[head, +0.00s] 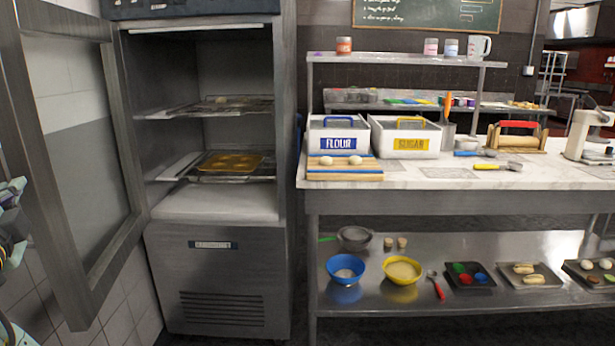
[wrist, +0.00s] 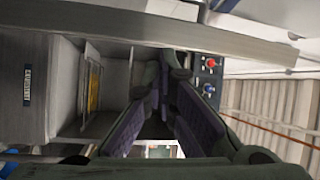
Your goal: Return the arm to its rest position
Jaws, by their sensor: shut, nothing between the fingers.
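My gripper (wrist: 172,62) shows in the wrist view, with its dark, purple-padded fingers closed together at the tips and nothing held. The wrist view is turned on its side, with the steel cabinet (wrist: 22,120) at the left, beyond the fingers. In the head view only a small part of my arm shows at the far left edge, beside the open cabinet door. The gripper itself cannot be made out there.
The steel cabinet (head: 217,265) stands open, its glass door (head: 83,150) swung out at the left. A yellow tray (head: 230,162) lies on its lower rack. The worktable (head: 480,203) stands right, holding the flour bin (head: 338,143) and sugar bin (head: 404,145). A grey bar (wrist: 160,30) crosses the wrist view.

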